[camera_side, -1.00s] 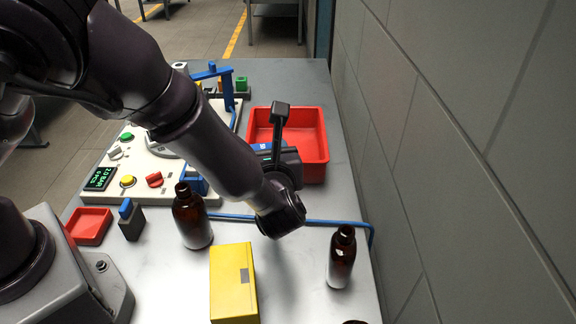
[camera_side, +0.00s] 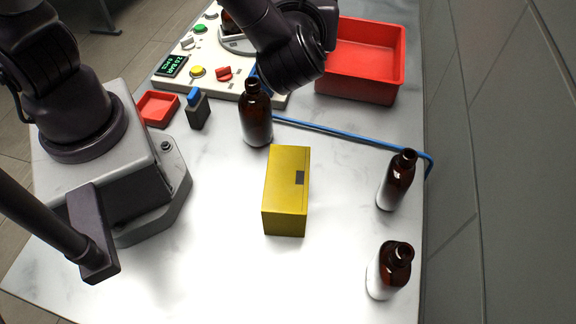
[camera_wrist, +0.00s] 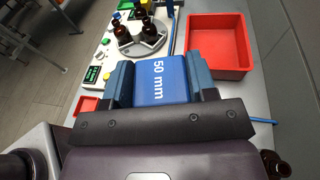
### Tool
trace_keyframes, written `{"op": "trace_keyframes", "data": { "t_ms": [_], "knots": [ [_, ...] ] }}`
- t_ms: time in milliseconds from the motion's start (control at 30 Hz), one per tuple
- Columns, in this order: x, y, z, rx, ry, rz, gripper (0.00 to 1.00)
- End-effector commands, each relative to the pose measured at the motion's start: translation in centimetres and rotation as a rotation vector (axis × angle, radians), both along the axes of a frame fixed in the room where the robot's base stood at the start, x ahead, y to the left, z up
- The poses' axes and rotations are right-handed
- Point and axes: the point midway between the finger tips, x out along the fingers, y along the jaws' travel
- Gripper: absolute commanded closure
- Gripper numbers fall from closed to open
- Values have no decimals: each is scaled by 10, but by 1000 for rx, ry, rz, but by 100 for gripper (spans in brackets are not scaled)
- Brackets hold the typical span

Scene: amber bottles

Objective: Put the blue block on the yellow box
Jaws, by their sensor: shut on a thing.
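The blue block (camera_wrist: 162,82), marked "50 mm", is between the fingers of my gripper (camera_wrist: 160,84) in the wrist view. My gripper is shut on it. In the side view my wrist hides the block and most of the gripper. The yellow box (camera_side: 285,195) stands on the table in front of my arm in the side view, with a small dark patch near its upper right edge. Its top is bare. The wrist view does not show the box.
An amber bottle (camera_side: 256,118) stands just behind the yellow box. Two more bottles, one (camera_side: 396,180) and another (camera_side: 388,270), stand to its right. A blue rod (camera_side: 335,129) crosses behind. A red bin (camera_side: 360,85) is at the back right. Table left of the box is clear.

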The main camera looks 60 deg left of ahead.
Motion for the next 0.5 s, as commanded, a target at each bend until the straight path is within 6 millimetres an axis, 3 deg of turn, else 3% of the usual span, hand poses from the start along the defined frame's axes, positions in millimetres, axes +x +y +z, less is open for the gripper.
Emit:
{"op": "trace_keyframes", "data": {
  "t_ms": [133,500],
  "knots": [
    [0,0,23,-5,-4,0,92],
    [-45,41,-9,6,2,450,92]
  ]
}}
